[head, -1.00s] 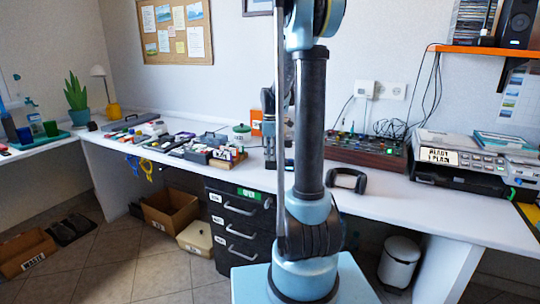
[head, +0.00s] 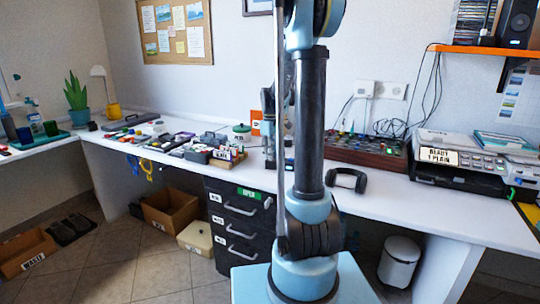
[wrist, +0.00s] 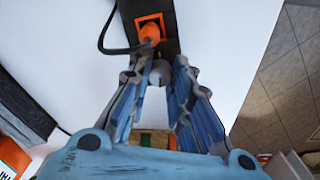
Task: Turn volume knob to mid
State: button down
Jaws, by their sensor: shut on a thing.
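In the wrist view, a small grey round knob (wrist: 160,75) sits at the lower end of a dark strip-like device (wrist: 167,13). I take it to be the volume knob; no markings are readable. My gripper (wrist: 160,68) has its two blue-grey fingers on either side of the knob, shut on it. The fingers hide its sides, and I cannot tell which way it is turned. In the head view, my gripper (head: 269,155) points down at the white desk, partly hidden behind my arm column; the knob cannot be made out there.
A mixer with knobs (head: 365,152), black headphones (head: 346,180) and a printer (head: 460,160) stand on the right. Boxes and small items crowd the desk to the left.

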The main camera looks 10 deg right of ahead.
jog(key=shift+m, duration=0.6)
jog(key=c, duration=1.4)
grip_release()
notch_tip(320, 180, up, 12)
jog(key=shift+f, duration=0.1)
